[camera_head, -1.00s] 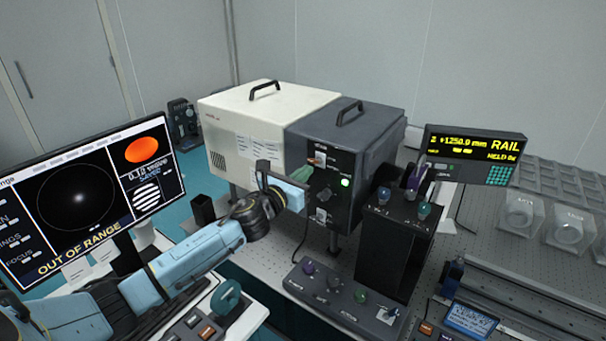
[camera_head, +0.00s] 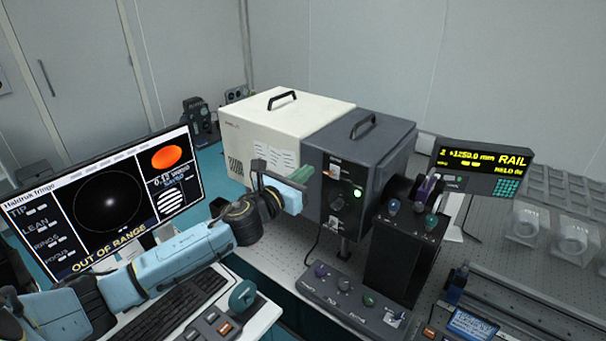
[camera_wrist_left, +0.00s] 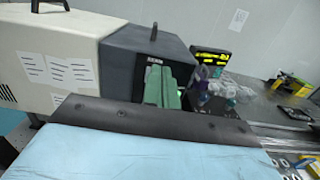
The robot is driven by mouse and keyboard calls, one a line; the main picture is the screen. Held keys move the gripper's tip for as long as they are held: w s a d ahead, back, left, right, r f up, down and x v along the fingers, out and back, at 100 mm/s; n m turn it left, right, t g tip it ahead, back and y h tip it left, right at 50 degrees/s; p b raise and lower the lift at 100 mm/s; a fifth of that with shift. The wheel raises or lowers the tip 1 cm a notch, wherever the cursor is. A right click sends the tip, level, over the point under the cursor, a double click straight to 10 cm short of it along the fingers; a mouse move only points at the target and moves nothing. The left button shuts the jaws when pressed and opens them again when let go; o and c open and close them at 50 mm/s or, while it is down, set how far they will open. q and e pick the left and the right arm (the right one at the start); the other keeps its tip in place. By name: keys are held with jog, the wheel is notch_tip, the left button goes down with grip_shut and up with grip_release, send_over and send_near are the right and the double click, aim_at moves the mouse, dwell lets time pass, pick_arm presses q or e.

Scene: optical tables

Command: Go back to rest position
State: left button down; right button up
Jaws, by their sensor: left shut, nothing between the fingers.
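My left gripper (camera_head: 302,174) has green fingers and is shut with nothing between them. In the head view it is in front of the dark grey box (camera_head: 338,160), at the left of its control panel with a lit green light (camera_head: 358,193). In the left wrist view the gripper (camera_wrist_left: 165,88) points at the dark box (camera_wrist_left: 150,52), and its fingers cover part of the panel. I cannot tell if it touches the panel. My right gripper is not in view.
A white box (camera_head: 285,122) adjoins the dark box. A monitor (camera_head: 110,210) reading "OUT OF RANGE" stands left, behind my left arm. A black post box (camera_head: 395,255), a knob panel (camera_head: 350,300) and a rail display (camera_head: 485,168) are to the right.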

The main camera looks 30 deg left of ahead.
pick_arm(q)
jog(key=s+d+f+n+g+y, duration=0.2)
jog(key=s+f+n+g, duration=0.2)
jog(key=s+f+n, duration=0.55)
jog(key=s+d+f+n+g+y, duration=0.35)
jog(key=s+n, duration=0.35)
jog(key=n, duration=0.6)
jog(key=s+d+f+n+g+h, duration=0.2)
jog(key=s+f+n+g, duration=0.15)
jog(key=s+n, duration=0.45)
jog(key=s+d+f+n+g+h, duration=0.15)
jog(key=s+n+g, duration=0.3)
jog(key=s, duration=0.75)
notch_tip(320, 180, down, 36)
jog(key=s+b, duration=0.2)
jog(key=b, duration=0.8)
jog(key=s+a+f+g+b, duration=0.1)
jog(key=s+f+b, duration=0.3)
jog(key=s+f, duration=0.4)
jog(key=s+a+f+g+b, duration=0.1)
jog(key=s+f+b, duration=0.3)
jog(key=s+f, duration=0.4)
notch_tip(320, 180, down, 6)
jog(key=shift+f+y, duration=0.1)
jog(key=shift+y, duration=0.2)
